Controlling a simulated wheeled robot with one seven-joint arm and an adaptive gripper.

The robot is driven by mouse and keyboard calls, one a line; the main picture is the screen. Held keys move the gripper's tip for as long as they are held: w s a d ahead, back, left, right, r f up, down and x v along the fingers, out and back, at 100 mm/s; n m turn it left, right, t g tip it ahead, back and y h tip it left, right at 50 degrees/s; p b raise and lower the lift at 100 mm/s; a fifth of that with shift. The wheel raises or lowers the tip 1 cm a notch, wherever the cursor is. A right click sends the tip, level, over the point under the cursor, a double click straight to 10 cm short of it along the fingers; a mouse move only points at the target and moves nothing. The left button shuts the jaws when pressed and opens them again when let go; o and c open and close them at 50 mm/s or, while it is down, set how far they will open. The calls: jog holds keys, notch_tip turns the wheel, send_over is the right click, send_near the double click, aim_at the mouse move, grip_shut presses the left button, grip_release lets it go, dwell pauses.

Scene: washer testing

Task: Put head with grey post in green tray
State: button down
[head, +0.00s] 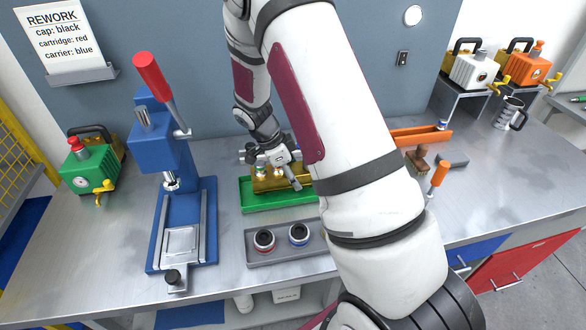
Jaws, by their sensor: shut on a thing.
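The green tray (248,204) lies on the bench in the middle, partly hidden on its right by my arm. A brass-coloured block (262,187) shows in or just above it, with small pale pieces at its top. My gripper (281,170) is over the tray, close to the block. It is shut on a small part that its fingers mostly hide. I cannot make out a grey post or tell which head is held.
A grey tray (273,257) with two dark-capped round parts stands in front. A blue press (165,150) with a red lever stands left, beside a green pump (88,168). An orange tray (420,136), a stamp-like tool (418,160) and an orange-handled tool (438,176) lie right.

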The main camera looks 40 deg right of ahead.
jog(key=shift+f, duration=1.2)
jog(key=shift+f, duration=0.15)
jog(key=c, duration=0.7)
grip_release()
